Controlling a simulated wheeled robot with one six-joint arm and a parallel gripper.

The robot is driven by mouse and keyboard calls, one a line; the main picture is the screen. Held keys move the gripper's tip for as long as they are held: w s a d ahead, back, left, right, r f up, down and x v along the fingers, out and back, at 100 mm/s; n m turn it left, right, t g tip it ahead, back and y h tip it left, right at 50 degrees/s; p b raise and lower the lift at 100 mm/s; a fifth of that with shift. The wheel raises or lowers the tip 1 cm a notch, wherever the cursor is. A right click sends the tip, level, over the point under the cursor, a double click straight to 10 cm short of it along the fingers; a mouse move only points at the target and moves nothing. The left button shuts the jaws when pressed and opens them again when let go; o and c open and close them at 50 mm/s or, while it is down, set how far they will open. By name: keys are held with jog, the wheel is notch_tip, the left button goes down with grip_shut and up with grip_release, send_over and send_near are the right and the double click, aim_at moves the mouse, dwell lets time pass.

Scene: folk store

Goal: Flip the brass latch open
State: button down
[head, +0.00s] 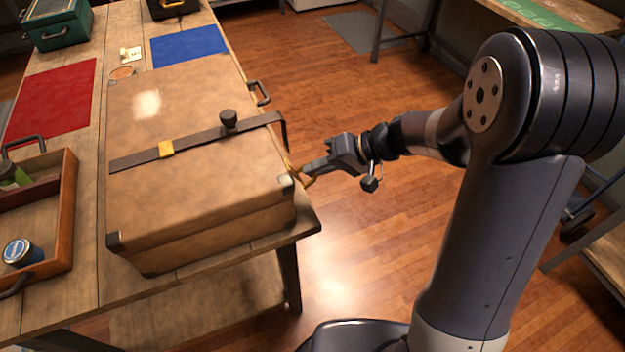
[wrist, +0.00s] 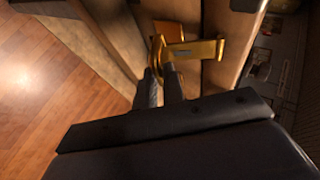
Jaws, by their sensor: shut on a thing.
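A large tan suitcase (head: 200,150) lies closed on the wooden table, with a dark strap (head: 205,138) across its lid. The brass latch (wrist: 195,48) is on the suitcase side that faces my arm; in the head view only a small part of the brass latch (head: 307,181) shows beside my fingertips. My gripper (head: 308,168) reaches in from the right at the suitcase's side. In the wrist view my gripper (wrist: 160,80) has its fingers close together on the lower end of the brass piece. The exact contact is partly hidden by the fingers.
A wooden tray (head: 66,220) with a blue-lidded can (head: 22,252) stands left of the suitcase. A red mat (head: 52,100) and a blue mat (head: 188,47) lie behind. Open floor (head: 340,240) lies right of the table.

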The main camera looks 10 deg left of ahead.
notch_tip(320, 180, up, 8)
jog(key=n+t+h+p, duration=0.2)
jog(key=t+h+p, duration=0.3)
jog(key=h+p, duration=0.4)
jog(key=shift+f+n+h, duration=0.25)
jog(key=shift+n+h, duration=0.05)
jog(key=shift+h, duration=0.1)
dwell(0.5)
jog(key=c, duration=1.5)
grip_release()
jog(key=v, duration=1.1)
jog(key=shift+s+a, duration=0.2)
